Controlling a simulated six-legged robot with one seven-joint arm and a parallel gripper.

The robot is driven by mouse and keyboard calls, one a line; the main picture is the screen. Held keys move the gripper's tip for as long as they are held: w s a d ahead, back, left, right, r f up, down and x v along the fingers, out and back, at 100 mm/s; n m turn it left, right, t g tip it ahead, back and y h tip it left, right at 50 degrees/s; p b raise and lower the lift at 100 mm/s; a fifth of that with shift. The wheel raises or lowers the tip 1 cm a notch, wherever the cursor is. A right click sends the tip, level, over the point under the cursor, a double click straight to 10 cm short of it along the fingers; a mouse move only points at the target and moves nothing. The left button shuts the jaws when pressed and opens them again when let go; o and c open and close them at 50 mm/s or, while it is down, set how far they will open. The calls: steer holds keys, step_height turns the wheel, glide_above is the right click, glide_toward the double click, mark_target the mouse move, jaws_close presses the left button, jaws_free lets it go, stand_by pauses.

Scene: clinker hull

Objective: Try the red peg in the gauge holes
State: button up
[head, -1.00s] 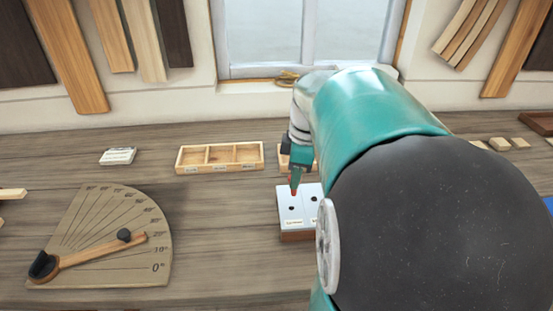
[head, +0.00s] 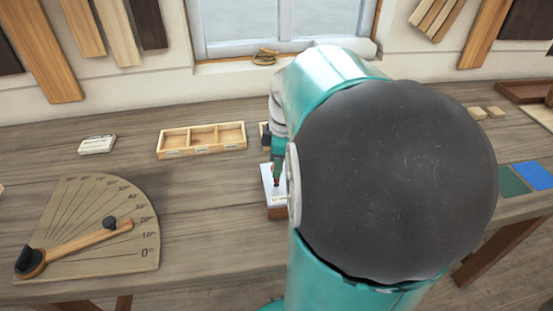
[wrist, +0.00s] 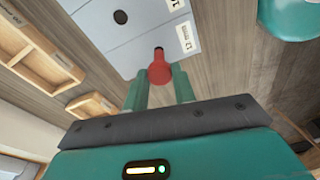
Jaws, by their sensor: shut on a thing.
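The red peg (wrist: 160,70) is held between the two teal fingers of my gripper (wrist: 160,88) in the wrist view. Its dark tip points at the white top of the gauge block (wrist: 135,35), close to a printed size label. I cannot tell whether the tip is in a hole or just above it. In the head view the peg (head: 277,182) shows as a small red spot below my gripper (head: 278,174). It is over the gauge block (head: 277,212), which has a white top and brown sides. My arm hides the block's right part.
A wooden compartment tray (head: 202,140) and a small white labelled block (head: 97,144) stand behind on the bench. A fan-shaped angle board (head: 95,225) with a wooden pointer lies at left. Green and blue squares (head: 533,176) lie at right. The bench between board and gauge is clear.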

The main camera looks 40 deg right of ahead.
steer(key=shift+f, duration=0.65)
stand_by(0.8)
steer(key=shift+r, duration=1.65)
steer(key=shift+f, duration=1)
steer(key=shift+f, duration=0.7)
steer(key=shift+r, duration=0.2)
steer(key=shift+r, duration=1.5)
